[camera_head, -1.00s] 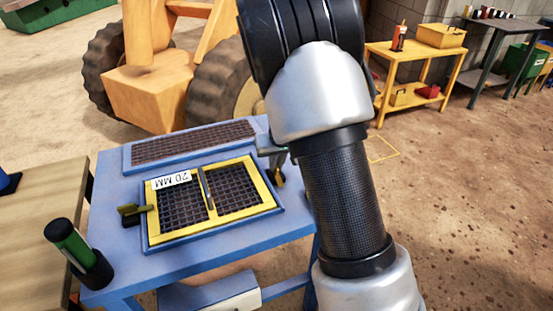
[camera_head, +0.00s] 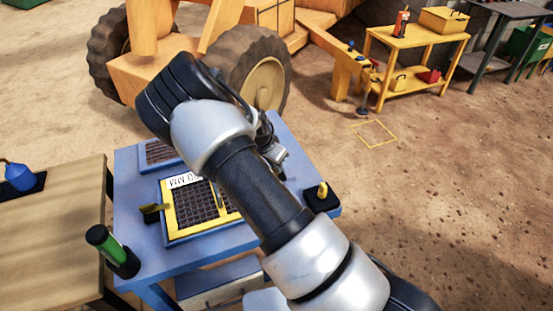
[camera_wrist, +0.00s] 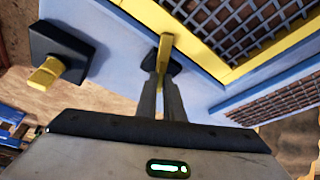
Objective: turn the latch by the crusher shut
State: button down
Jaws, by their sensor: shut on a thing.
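The yellow latch (camera_wrist: 166,48) is in the wrist view, on a dark mount beside the yellow-edged screen frame (camera_wrist: 232,72). My gripper (camera_wrist: 162,78) is shut on the latch, with one finger on each side of it. The latch's upper end appears to overlap the frame's edge; I cannot tell whether it bears on it. In the head view my arm hides this latch and the right part of the screen (camera_head: 197,205). My gripper (camera_head: 277,160) shows there past my forearm, above the right side of the blue table (camera_head: 128,185).
A yellow knob on a black base (camera_head: 322,194) stands at the table's right edge, also in the wrist view (camera_wrist: 48,73). Another latch (camera_head: 153,208) is left of the screen. A green cylinder (camera_head: 105,240) stands front left. A wheeled machine (camera_head: 263,85) stands behind.

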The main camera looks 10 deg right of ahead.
jog(key=m+g, duration=0.1)
jog(key=m, duration=0.1)
jog(key=shift+w+m, duration=0.15)
jog(key=shift+m, duration=0.15)
jog(key=shift+a+m+g+h+b, duration=0.1)
jog(key=shift+m+g+h+b, duration=0.35)
jog(key=shift+m, duration=1.05)
jog(key=c, duration=1.9)
grip_release()
jog(key=shift+o, duration=0.2)
jog(key=v, duration=1.7)
jog(key=shift+w+r+p, duration=0.2)
jog(key=shift+r+p, duration=0.05)
jog(key=shift+p, duration=0.05)
